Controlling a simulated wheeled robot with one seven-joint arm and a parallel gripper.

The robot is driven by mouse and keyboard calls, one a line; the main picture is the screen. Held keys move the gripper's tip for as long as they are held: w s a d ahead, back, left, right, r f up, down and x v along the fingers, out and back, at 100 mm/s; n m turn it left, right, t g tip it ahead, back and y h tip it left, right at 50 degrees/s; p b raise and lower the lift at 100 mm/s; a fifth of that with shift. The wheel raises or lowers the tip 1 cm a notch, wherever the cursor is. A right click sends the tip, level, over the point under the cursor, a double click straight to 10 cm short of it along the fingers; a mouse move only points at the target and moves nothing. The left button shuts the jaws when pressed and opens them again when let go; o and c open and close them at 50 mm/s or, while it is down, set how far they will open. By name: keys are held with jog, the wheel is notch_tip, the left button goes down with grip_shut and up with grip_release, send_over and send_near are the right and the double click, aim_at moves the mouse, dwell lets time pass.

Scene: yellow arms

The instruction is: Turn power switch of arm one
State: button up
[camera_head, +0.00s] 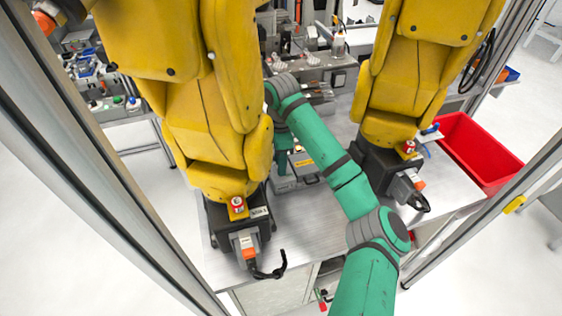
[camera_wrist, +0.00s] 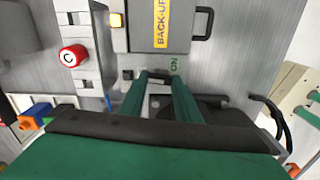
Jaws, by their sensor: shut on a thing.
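In the wrist view a grey box (camera_wrist: 220,45) carries a yellow label reading BACK-UP and the word ON on its near edge. My gripper (camera_wrist: 158,76) reaches that edge beside the word ON, its two green fingers shut on the power switch, which they mostly hide. In the head view the grey box (camera_head: 303,170) sits on the workbench between two yellow arms, the left arm (camera_head: 215,110) and the right arm (camera_head: 405,75). My gripper's fingertips are hidden there behind the left arm. I cannot tell which yellow arm is arm one.
A red button (camera_wrist: 73,56) marked C is left of the fingers. A black cable (camera_wrist: 272,120) curves at right. In the head view the workbench (camera_head: 300,225) is bare in front, a red bin (camera_head: 480,150) stands at right, and frame posts (camera_head: 85,140) flank the bench.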

jog(key=shift+n, duration=0.6)
jog(key=shift+w, duration=0.1)
jog(key=o, duration=0.8)
notch_tip(320, 180, up, 11)
jog(key=shift+a+f, duration=0.15)
jog(key=shift+a, duration=0.05)
dwell(0.4)
